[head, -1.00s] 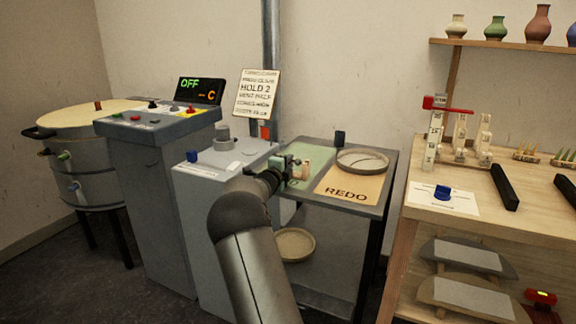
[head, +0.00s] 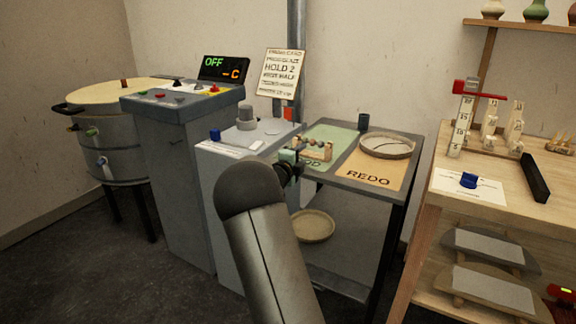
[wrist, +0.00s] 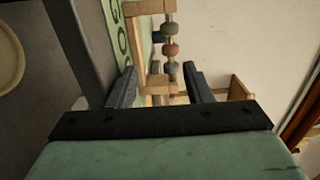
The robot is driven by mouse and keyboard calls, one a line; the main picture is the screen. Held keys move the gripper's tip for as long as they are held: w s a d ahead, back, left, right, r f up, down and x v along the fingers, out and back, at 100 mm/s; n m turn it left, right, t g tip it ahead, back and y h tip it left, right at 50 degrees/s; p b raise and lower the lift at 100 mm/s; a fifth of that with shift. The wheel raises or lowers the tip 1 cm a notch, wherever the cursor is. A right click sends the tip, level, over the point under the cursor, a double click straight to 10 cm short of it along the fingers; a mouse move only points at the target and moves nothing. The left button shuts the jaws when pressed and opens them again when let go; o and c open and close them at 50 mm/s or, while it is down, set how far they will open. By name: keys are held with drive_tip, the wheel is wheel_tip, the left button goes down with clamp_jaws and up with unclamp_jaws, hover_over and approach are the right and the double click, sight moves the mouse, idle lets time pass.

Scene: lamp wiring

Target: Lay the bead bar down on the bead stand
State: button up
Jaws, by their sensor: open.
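The bead bar, a thin rod with several dark reddish and grey beads (head: 314,143), shows across the small wooden bead stand (head: 327,154) on the green half of the side table. In the wrist view the beads (wrist: 170,49) hang along the rod between the stand's wooden end pieces (wrist: 147,7). The bar appears to rest on the stand; exact seating at its ends is unclear. My gripper (wrist: 160,80) is open, its two dark fingers either side of the bar's near end, with a gap visible. In the head view my gripper (head: 290,162) is at the stand's left end, partly hidden.
A round tray (head: 388,145) lies on the orange REDO area (head: 368,178). A dark cup (head: 363,121) stands at the table's back. The grey control cabinet (head: 240,150) is close on the left, the wooden bench (head: 440,205) on the right.

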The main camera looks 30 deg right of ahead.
drive_tip(key=s+a+r+n+t+y+p, duration=0.1)
drive_tip(key=s+a+r+n+y+p, duration=0.35)
drive_tip(key=a, duration=0.55)
drive_tip(key=s+a+r+n+y+p, duration=0.2)
drive_tip(key=s+a+n+y+p, duration=0.25)
drive_tip(key=a+n, duration=0.4)
drive_tip(key=s+a+r+n+t+y+p, duration=0.1)
drive_tip(key=s+a+r+n+y+p, duration=0.3)
drive_tip(key=a, duration=0.8)
drive_tip(key=s+a+n+g+y+p, duration=0.1)
drive_tip(key=s+a+n+g+p, duration=0.1)
drive_tip(key=s, duration=0.8)
drive_tip(key=s+a+r+n+g+y+p, duration=0.1)
drive_tip(key=s+a+n+g+p, duration=0.1)
drive_tip(key=s+n, duration=0.5)
drive_tip(key=s+a+r+n+g+p, duration=0.1)
drive_tip(key=s+a+n+g+p, duration=0.2)
drive_tip(key=s, duration=0.9)
drive_tip(key=n+g+p, duration=0.1)
drive_tip(key=g, duration=0.2)
drive_tip(key=shift+s+n+y+p, duration=0.3)
drive_tip(key=shift+y+p, duration=0.05)
drive_tip(key=shift+y, duration=0.05)
drive_tip(key=shift+a, duration=0.1)
